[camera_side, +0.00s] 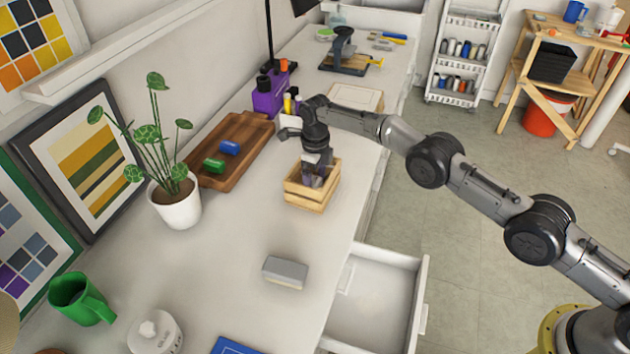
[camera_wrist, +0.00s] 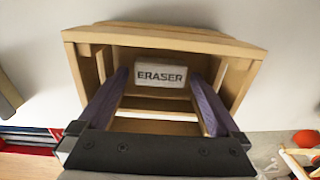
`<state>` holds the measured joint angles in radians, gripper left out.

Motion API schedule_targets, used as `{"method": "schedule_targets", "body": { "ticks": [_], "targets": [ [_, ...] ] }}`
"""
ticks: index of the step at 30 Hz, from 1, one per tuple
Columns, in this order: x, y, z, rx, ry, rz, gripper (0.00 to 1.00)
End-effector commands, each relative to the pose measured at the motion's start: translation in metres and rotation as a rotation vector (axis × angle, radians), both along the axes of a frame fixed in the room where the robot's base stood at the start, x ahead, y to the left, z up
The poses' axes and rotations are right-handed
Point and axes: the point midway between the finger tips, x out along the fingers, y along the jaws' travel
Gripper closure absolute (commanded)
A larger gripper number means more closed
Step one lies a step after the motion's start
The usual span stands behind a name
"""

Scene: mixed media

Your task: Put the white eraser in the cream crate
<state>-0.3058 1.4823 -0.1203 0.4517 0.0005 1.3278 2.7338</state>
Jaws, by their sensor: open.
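The cream wooden crate (camera_side: 305,197) stands on the white counter near its right edge. It also fills the middle of the wrist view (camera_wrist: 165,40). The white eraser (camera_wrist: 161,76), a block marked "ERASER", lies inside the crate. In the side view the crate walls and my gripper hide it. My gripper (camera_side: 316,180) reaches down into the crate from above. In the wrist view its two purple fingers are spread apart, one on each side of the eraser, with gaps showing between them and it.
A grey block (camera_side: 285,272) lies on the counter in front, near an open drawer (camera_side: 375,305). A brown tray (camera_side: 250,150) with a blue and a green block, a potted plant (camera_side: 176,205) and a purple box (camera_side: 268,98) stand at left and behind. Counter between crate and grey block is clear.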

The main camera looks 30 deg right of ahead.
Motion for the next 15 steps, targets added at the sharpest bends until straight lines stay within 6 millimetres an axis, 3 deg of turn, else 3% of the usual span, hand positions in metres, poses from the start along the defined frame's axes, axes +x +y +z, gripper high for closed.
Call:
{"method": "schedule_targets", "body": {
  "ticks": [15],
  "targets": [
    [0.001,0.0,0.07,0.001,-0.003,0.0,0.0]
  ]
}}
